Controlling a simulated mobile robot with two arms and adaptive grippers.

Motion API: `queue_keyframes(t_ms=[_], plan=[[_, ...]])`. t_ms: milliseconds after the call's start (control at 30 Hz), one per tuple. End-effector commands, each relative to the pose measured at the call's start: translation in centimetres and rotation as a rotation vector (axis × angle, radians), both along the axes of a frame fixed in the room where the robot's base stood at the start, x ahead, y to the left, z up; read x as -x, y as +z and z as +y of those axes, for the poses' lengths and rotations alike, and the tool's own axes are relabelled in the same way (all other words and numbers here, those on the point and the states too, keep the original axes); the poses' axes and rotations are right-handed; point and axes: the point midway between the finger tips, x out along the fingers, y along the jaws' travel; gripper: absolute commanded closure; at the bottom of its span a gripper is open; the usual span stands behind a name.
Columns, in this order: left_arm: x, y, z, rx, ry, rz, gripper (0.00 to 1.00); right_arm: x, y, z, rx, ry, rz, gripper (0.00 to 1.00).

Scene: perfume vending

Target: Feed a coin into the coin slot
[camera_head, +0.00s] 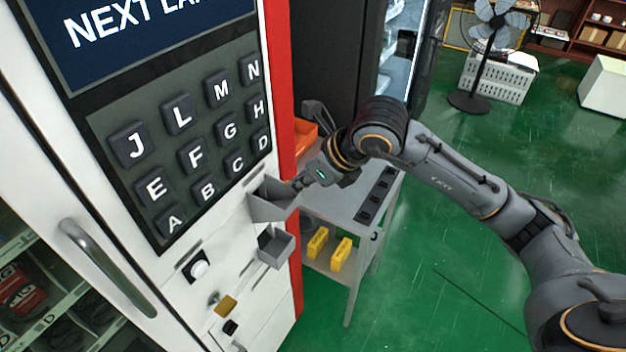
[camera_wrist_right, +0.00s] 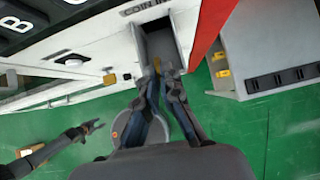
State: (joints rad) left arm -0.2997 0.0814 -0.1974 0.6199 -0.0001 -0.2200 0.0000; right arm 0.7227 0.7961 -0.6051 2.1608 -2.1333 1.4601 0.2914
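The coin slot is a grey, open-topped hopper (camera_head: 270,208) on the white vending machine front, below the letter keys. In the right wrist view the hopper (camera_wrist_right: 163,42) sits beside a partly hidden "COIN IN" label. My right gripper (camera_head: 297,187) reaches it from the right, with its fingertips at the hopper's mouth. In the wrist view its fingertips (camera_wrist_right: 164,72) are close together over the hopper's near edge. A small brownish spot shows at the fingertips; I cannot tell whether it is a coin. My left gripper (camera_wrist_right: 95,127) shows lower left in the wrist view, fingers spread, away from the machine.
A second grey tray (camera_head: 276,248) sits just below the hopper.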

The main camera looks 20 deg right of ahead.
Motion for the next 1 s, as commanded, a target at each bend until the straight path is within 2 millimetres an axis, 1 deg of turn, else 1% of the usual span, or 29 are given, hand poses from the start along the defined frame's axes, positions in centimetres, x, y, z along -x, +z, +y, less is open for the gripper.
queue_keyframes(t_ms=[33, 67, 100, 133, 400, 567, 867, 900, 967, 1000], plan=[[0.0, 0.2, -0.1, 0.002, 0.0, 0.0, 0.6, -0.4, 0.0, 0.4, -0.001, 0.001, -0.001, 1.0], [0.0, -0.2, -0.2, 0.002, -0.001, 0.0, 0.6, -0.6, -0.4, 0.6, 0.0, 0.001, 0.0, 1.0], [0.0, -0.9, -0.3, 0.003, -0.001, 0.001, 0.6, -0.8, -1.1, 0.7, 0.0, 0.001, 0.0, 1.0], [0.0, -1.2, -0.3, 0.004, -0.001, 0.001, 0.6, -0.9, -1.3, 0.8, -0.001, 0.001, -0.001, 1.0], [0.1, -2.8, -0.4, 0.005, -0.003, 0.001, 0.6, -2.1, -2.6, 1.7, 0.0, 0.001, -0.001, 1.0], [0.0, -3.1, -0.4, 0.005, -0.003, 0.001, 0.6, -2.4, -2.9, 1.9, 0.001, 0.0, -0.002, 1.0], [0.0, -3.1, -0.4, 0.005, -0.002, 0.001, 0.6, -2.4, -2.8, 1.9, 0.0, 0.001, 0.0, 1.0], [0.0, -3.1, -0.4, 0.005, -0.002, 0.001, 0.6, -2.4, -2.8, 1.9, 0.0, 0.001, 0.0, 0.91], [0.0, -3.1, -0.4, 0.004, -0.002, 0.001, 0.6, -2.4, -2.8, 1.9, 0.0, 0.001, 0.0, 0.79], [0.0, -3.1, -0.3, 0.004, -0.002, 0.001, 0.6, -2.4, -2.8, 1.9, 0.0, 0.001, 0.0, 0.71]])
